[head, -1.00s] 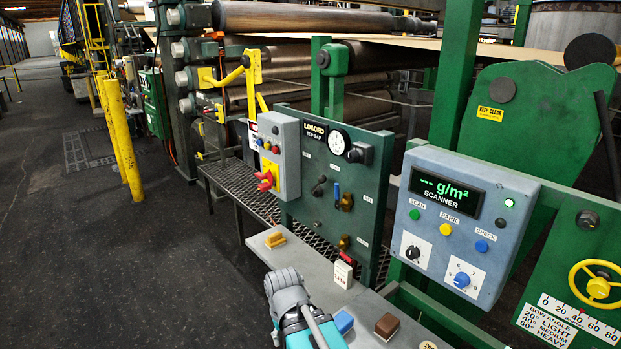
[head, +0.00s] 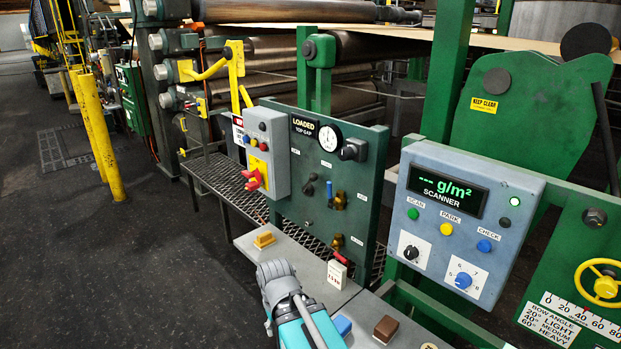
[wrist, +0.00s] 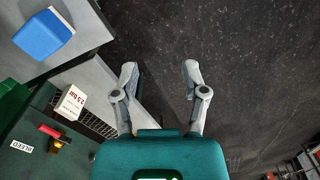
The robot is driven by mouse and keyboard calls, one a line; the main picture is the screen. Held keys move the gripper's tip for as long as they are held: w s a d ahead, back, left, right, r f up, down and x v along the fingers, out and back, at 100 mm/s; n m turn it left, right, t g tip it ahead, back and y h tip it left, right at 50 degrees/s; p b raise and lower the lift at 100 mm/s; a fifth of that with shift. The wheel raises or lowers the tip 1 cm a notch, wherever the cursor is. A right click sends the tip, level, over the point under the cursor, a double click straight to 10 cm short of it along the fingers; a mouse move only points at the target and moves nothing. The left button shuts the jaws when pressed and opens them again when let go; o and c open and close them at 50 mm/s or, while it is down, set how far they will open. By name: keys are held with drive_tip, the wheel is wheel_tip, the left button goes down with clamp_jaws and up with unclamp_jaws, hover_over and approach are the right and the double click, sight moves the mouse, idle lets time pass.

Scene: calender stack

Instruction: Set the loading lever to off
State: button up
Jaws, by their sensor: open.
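The green panel (head: 290,160) carries a "LOADED TOP GAP" sign (head: 304,125), a white dial gauge (head: 329,138) and a black knob (head: 352,150). A small black-handled lever (head: 309,187) sits left of a blue-handled valve (head: 329,190) on the panel. Its label is too small to read, so I cannot tell for certain that it is the loading lever. My gripper (wrist: 160,78) is open and empty, its two grey fingers spread. In the head view my gripper (head: 277,272) is low in front of the panel, apart from the lever.
A grey box with a red switch (head: 254,181) stands left of the panel, the scanner box (head: 455,215) right.

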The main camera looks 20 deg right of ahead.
drive_tip(key=o, duration=0.3)
drive_tip(key=shift+w+d, duration=0.1)
drive_tip(key=shift+d, duration=0.05)
drive_tip(key=n+t+h, duration=1)
drive_tip(key=n+h, duration=0.5)
drive_tip(key=n, duration=0.3)
approach(311, 179)
drive_tip(key=shift+v, duration=1.15)
drive_tip(key=shift+w, duration=0.15)
drive_tip(key=x, duration=1.3)
drive_tip(key=shift+w+d, duration=0.1)
drive_tip(key=shift+d, duration=0.2)
